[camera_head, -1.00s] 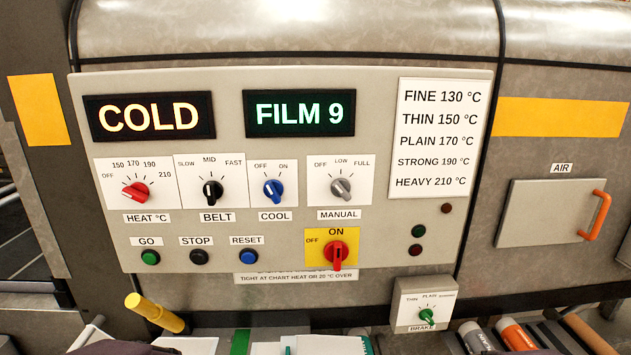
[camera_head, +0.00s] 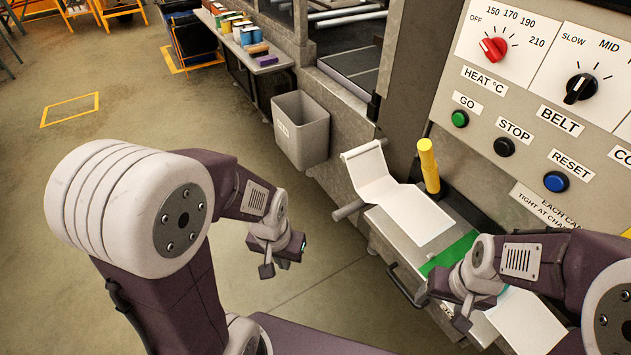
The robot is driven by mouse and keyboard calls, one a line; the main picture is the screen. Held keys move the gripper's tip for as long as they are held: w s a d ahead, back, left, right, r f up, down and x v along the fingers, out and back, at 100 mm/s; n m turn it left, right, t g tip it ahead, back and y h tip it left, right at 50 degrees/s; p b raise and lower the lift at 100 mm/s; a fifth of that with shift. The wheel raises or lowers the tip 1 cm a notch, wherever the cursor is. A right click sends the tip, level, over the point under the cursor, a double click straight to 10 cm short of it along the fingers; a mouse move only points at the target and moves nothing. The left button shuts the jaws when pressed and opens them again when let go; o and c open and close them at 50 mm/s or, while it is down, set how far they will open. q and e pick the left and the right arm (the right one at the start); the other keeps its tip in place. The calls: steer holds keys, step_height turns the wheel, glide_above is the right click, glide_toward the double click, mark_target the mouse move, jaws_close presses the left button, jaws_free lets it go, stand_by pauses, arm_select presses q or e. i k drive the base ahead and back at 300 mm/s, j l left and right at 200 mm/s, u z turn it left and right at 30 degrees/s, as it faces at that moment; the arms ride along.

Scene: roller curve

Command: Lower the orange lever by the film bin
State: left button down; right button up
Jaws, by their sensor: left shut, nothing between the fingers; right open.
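No orange lever shows in the head view now. A yellow lever (camera_head: 428,166) stands nearly upright beside the control panel, at the head of a white sheet (camera_head: 420,218). I cannot identify a film bin; a grey bin (camera_head: 300,130) with a small unreadable label hangs left of the machine. My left gripper (camera_head: 278,262) is shut and empty, over the floor below the grey bin and well apart from the yellow lever. My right gripper (camera_head: 455,303) is open and empty, over the front of the machine near a green strip (camera_head: 450,254), below the yellow lever.
The control panel (camera_head: 480,147) with knobs and buttons fills the upper right. A side table (camera_head: 262,60) with several coloured items stands at the back. A dark handle (camera_head: 404,286) juts from the machine's front. The floor (camera_head: 90,200) at the left is clear.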

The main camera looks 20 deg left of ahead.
mark_target(352, 208)
steer(key=i+j+u, duration=0.1)
steer(key=i+j, duration=0.2)
steer(key=j, duration=0.2)
steer(key=i+j, duration=0.35)
steer(key=i+j+u, duration=0.15)
steer(key=i+j, duration=0.15)
steer(key=j, duration=0.25)
